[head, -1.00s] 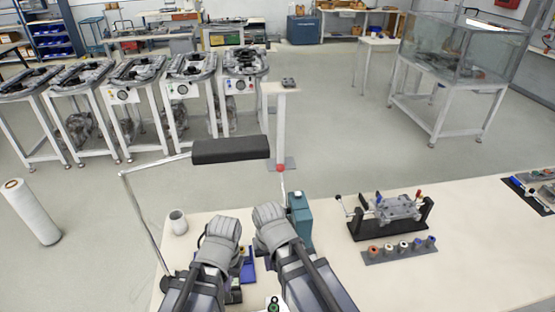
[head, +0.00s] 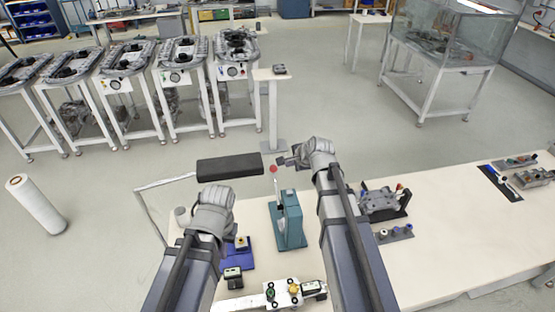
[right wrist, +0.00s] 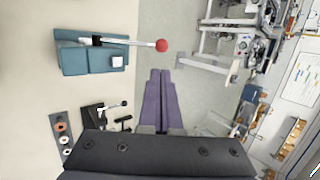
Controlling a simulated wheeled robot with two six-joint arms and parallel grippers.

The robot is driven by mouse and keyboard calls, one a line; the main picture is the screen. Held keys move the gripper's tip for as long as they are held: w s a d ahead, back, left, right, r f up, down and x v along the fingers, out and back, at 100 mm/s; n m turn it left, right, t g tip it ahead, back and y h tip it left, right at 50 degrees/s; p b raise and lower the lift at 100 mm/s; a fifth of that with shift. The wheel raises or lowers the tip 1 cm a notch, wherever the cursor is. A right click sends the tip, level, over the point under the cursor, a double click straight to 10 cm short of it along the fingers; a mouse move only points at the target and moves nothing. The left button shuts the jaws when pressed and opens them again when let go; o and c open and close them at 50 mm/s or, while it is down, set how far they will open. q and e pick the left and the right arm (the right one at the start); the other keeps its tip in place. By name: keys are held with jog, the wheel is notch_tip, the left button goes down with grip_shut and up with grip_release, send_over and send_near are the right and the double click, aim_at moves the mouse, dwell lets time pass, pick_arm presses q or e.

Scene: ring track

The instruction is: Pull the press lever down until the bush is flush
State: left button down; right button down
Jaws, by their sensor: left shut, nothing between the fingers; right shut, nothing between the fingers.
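The teal press (head: 289,222) stands on the bench, and its pale lever rises to a red knob (head: 273,169). The right wrist view also shows the press (right wrist: 90,60) side-on and the red knob (right wrist: 162,45). My right gripper (head: 283,161) is shut and empty, close to the knob on its right. In the right wrist view its purple fingers (right wrist: 161,73) end a short way from the knob, with a visible gap. My left gripper (head: 213,192) is shut and empty, left of the press. I cannot make out the bush in the press.
A blue fixture (head: 237,258) with a brass-coloured piece lies left of the press. A clamp fixture (head: 380,203) and a row of small bushes (head: 395,233) stand to the right.

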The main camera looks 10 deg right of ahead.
jog(key=shift+w+d, duration=0.1)
jog(key=shift+w, duration=0.1)
jog(key=b, duration=1.1)
send_near(275, 168)
jog(key=x, duration=0.6)
jog(key=shift+f, duration=0.3)
